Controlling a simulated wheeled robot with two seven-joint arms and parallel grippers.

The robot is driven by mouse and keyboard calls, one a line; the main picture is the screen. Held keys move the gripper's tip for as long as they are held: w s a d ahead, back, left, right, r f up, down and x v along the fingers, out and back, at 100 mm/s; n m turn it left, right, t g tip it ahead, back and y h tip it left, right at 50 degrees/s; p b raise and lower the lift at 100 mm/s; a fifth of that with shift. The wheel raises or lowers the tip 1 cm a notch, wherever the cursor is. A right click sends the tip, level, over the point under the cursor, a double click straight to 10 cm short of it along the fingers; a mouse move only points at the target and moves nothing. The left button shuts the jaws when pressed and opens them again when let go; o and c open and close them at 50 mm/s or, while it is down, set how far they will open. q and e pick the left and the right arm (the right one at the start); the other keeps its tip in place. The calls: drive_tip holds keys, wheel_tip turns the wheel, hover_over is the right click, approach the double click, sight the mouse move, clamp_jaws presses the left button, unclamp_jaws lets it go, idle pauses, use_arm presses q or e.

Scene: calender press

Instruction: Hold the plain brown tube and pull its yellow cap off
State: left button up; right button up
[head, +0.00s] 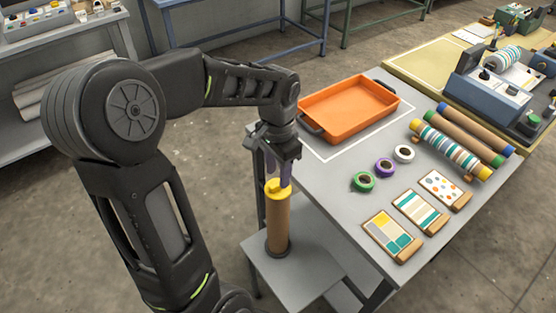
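A plain brown tube (278,222) stands upright on a low grey stand beside the table. Its yellow cap (276,193) is on the upper end. My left gripper (279,179) points straight down over the tube, with its fingers reaching down to the cap. The fingers partly hide the top of the cap. I cannot tell whether they are closed on it or just beside it. My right gripper is not in view.
The grey table (335,180) to the right holds an orange tray (350,108), tape rolls (385,168), sample boards (393,234) and a patterned tube (450,148) beside other tubes. A blue machine (490,95) stands behind them. Open floor lies left of the stand.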

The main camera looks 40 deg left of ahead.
sight(278, 183)
use_arm(q)
drive_tip(key=shift+f, duration=1.7)
clamp_jaws()
